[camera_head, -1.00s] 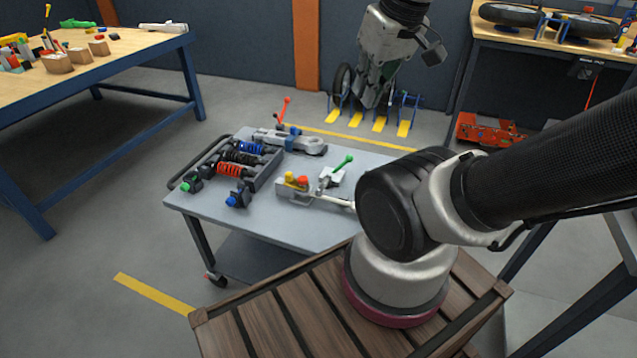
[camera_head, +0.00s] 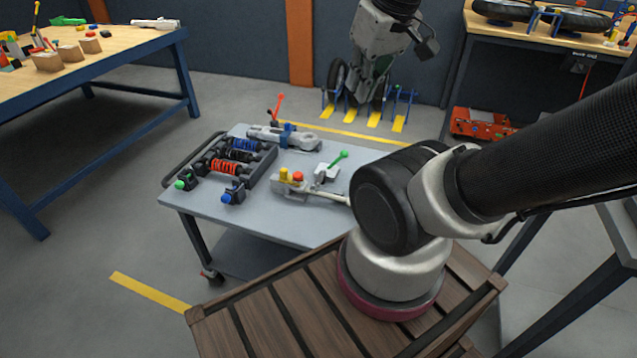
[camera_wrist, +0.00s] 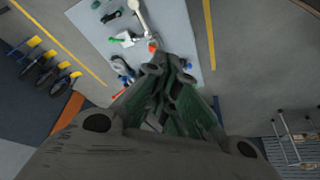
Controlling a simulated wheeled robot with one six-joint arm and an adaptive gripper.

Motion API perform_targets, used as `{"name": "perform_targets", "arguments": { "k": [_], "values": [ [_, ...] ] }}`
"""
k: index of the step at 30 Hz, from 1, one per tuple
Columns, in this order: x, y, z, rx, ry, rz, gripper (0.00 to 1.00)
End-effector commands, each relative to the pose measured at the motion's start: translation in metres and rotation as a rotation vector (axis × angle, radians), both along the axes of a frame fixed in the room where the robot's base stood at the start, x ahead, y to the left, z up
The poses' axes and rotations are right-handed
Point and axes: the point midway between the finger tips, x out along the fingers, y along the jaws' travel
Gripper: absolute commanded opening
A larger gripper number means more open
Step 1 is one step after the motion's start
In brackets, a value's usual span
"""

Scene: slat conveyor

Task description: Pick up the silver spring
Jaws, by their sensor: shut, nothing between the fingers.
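I cannot make out a silver spring in either view. On the grey cart (camera_head: 270,222), a dark tray (camera_head: 268,165) holds shock absorbers with a blue spring (camera_head: 243,144), a black spring (camera_head: 240,156) and a red spring (camera_head: 225,167). My gripper (camera_head: 366,98) hangs in the air beyond the cart's back right side, pointing down, away from the tray. In the wrist view its fingers (camera_wrist: 170,85) are shut and empty, with part of the cart top (camera_wrist: 178,38) below.
Around the tray are a silver arm part (camera_head: 285,136), a blue-knobbed clamp (camera_head: 234,192), a green-handled clamp (camera_head: 331,167) and a fixture with yellow and red knobs (camera_head: 292,180). Workbenches stand left (camera_head: 100,62) and back right (camera_head: 550,42). Blue wheel stands (camera_head: 400,105) are behind my gripper.

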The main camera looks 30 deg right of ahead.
Motion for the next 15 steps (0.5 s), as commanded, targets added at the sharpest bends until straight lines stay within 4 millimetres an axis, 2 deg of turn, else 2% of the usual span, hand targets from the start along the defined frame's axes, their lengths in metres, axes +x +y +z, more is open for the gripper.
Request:
{"name": "perform_targets", "arguments": {
  "k": [1,5,8,12,15],
  "values": [
    [0.0,0.0,0.0,0.0,0.0,0.0,0.02],
    [-0.001,-0.005,-0.002,0.0,0.01,-0.026,0.26],
    [0.0,-0.015,-0.017,0.004,0.086,-0.074,0.44],
    [0.005,-0.033,-0.048,0.031,0.244,-0.169,0.44],
    [0.012,-0.039,-0.073,0.101,0.348,-0.256,0.44]
  ]
}}
